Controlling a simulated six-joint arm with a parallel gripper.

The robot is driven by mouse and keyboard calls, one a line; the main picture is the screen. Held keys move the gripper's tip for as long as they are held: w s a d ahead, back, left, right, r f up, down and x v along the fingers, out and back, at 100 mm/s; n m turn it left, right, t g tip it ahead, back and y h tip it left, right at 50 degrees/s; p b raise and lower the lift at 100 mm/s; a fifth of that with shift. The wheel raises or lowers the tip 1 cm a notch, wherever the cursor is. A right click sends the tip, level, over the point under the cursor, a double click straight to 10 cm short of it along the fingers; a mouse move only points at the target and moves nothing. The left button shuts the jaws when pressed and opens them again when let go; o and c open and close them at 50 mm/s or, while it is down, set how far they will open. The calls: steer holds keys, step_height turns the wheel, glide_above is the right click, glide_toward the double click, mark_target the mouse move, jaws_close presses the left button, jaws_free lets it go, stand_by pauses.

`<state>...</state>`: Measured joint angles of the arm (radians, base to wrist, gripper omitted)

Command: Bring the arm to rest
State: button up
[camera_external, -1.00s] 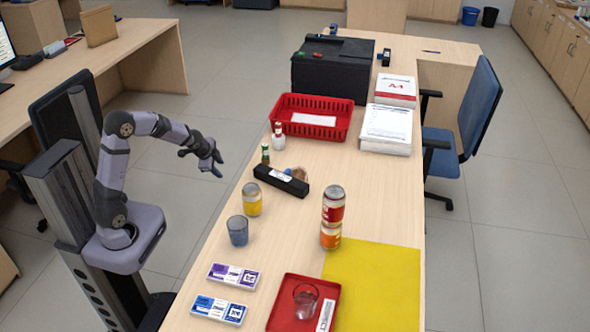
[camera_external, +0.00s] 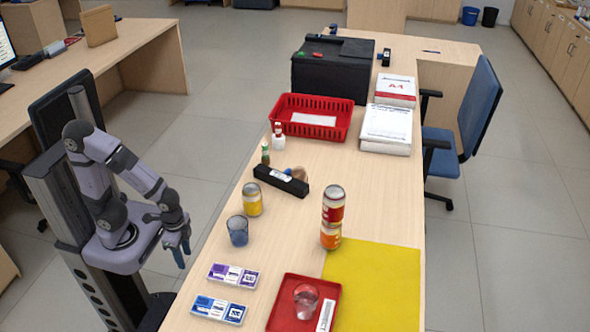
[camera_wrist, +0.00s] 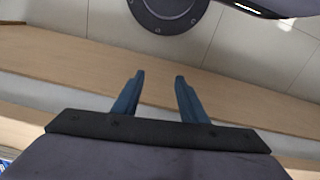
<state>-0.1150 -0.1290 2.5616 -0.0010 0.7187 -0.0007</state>
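My gripper (camera_external: 183,250) hangs beside the left edge of the counter, low and close to my base, with its fingers pointing down. In the wrist view my gripper (camera_wrist: 156,92) shows two blue fingers spread apart with nothing between them. My arm is folded back over its base, clear of everything on the counter. The wrist view looks past the fingers at a strip of wood and part of my round base.
The wooden counter (camera_external: 290,225) holds a blue cup (camera_external: 237,231), a yellow can (camera_external: 252,199), stacked cans (camera_external: 332,218), a red tray (camera_external: 278,318), a yellow mat (camera_external: 385,285), a red basket (camera_external: 345,122) and pill boxes (camera_external: 233,276).

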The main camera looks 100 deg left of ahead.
step_height(320, 180, up, 23)
steer(key=d+m+p, duration=0.1)
steer(key=d+p, duration=0.1)
steer(key=p, duration=2.1)
steer(key=shift+w+d+r, duration=0.2)
steer(key=shift+d, duration=0.05)
